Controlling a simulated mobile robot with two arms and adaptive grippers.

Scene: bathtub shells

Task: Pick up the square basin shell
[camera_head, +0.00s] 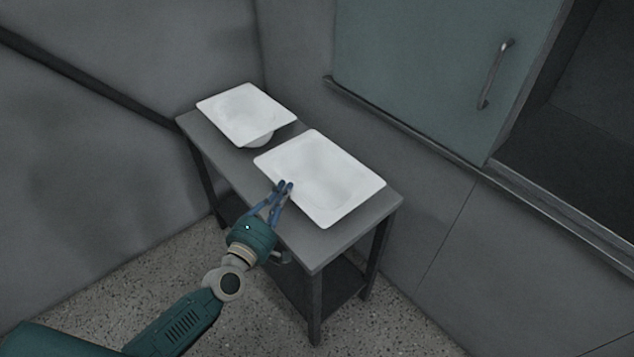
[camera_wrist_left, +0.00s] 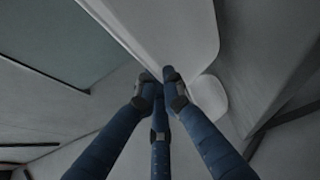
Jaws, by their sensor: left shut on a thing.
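The square basin shell (camera_head: 325,175) is the nearer of two white shells on the grey table, with a flat four-cornered rim and a shallow hollow. My left gripper (camera_head: 285,186) is shut on its near-left rim. In the left wrist view my left fingers (camera_wrist_left: 160,82) come together at the edge of the white shell (camera_wrist_left: 185,38). The shell's underside is hidden in the head view, so I cannot tell whether it rests on the table or is slightly raised. My right gripper does not show.
A second white shell (camera_head: 243,110) with a rounded bowl below its rim sits at the table's far left end. The narrow table (camera_head: 335,243) stands near the walls. A green cabinet door (camera_head: 430,70) is behind on the right, beside a dark opening. Speckled floor lies in front.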

